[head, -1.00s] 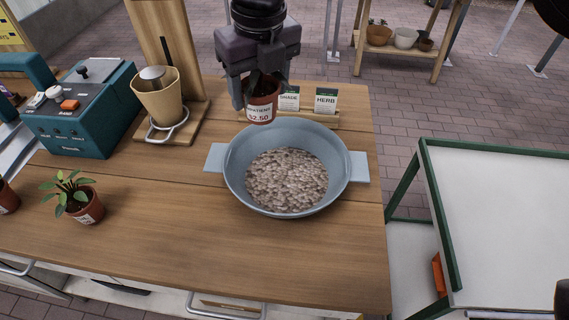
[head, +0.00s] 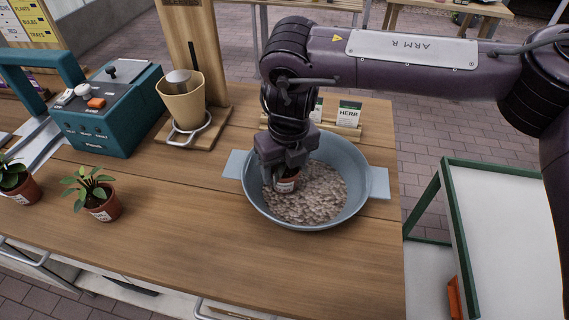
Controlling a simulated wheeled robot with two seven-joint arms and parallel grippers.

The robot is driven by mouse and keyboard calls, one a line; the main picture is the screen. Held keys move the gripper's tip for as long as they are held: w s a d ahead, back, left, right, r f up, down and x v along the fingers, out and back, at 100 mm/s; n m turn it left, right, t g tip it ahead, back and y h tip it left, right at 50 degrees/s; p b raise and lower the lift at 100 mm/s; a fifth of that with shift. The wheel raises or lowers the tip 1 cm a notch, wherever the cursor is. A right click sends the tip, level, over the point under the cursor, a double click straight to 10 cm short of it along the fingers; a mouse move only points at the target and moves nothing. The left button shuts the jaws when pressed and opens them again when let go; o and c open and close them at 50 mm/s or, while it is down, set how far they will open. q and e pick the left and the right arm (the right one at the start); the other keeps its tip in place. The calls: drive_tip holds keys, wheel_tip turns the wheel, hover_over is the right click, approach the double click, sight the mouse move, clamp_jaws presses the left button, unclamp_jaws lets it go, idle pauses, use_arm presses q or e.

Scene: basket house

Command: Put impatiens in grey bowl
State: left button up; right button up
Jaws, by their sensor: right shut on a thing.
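The impatiens pot (head: 287,183), a small terracotta pot with a white price label, is in my right gripper (head: 283,176). The gripper is shut on it and holds it upright inside the grey bowl (head: 352,206), over the left part of the pebbles (head: 312,196). The pot's base is at or just above the pebbles; I cannot tell if it touches. The gripper hides the plant and the pot's upper part. My left gripper is not in view.
Two other potted plants, one (head: 100,204) and another (head: 18,182), stand at the left. A teal machine (head: 110,110) and a tan cone on a wooden stand (head: 184,100) are behind. Seed packets (head: 348,114) stand behind the bowl. The front tabletop is clear.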

sight(287, 171)
drive_tip(key=shift+f, duration=0.15)
drive_tip(key=o, duration=1.1)
drive_tip(key=shift+r, duration=0.2)
drive_tip(key=r, duration=0.4)
drive_tip(key=s+r, duration=0.1)
drive_tip(key=r, duration=0.7)
drive_tip(key=shift+s+d, duration=0.2)
drive_tip(key=shift+d, duration=0.1)
